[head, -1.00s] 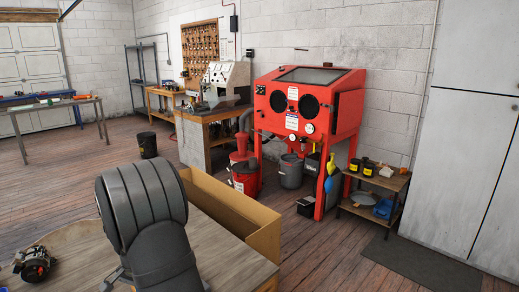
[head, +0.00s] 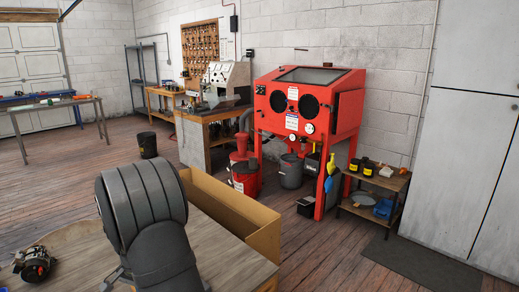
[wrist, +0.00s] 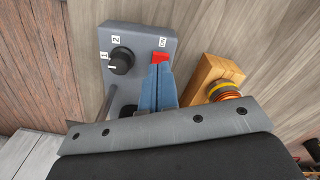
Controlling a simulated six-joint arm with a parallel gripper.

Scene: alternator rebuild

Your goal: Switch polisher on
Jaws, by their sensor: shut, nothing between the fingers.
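The grey polisher control box (wrist: 145,40) shows in the wrist view on a wooden bench top. It bears a black rotary knob (wrist: 121,60) with labels 1 and 2, and a red switch (wrist: 160,57) beside a label that seems to read ON. My gripper (wrist: 160,68), with blue fingers, is shut and empty. Its fingertips are right at the red switch and overlap its lower edge in the picture; I cannot tell whether they touch. The fingers hide part of the box. In the head view my arm hides the box and gripper.
A wooden block (wrist: 218,75) with an orange and copper ringed part (wrist: 225,91) stands close to the right of my fingers. In the head view an alternator part (head: 35,264) lies at the bench's left, and an open cardboard-coloured box (head: 230,212) stands at its right.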

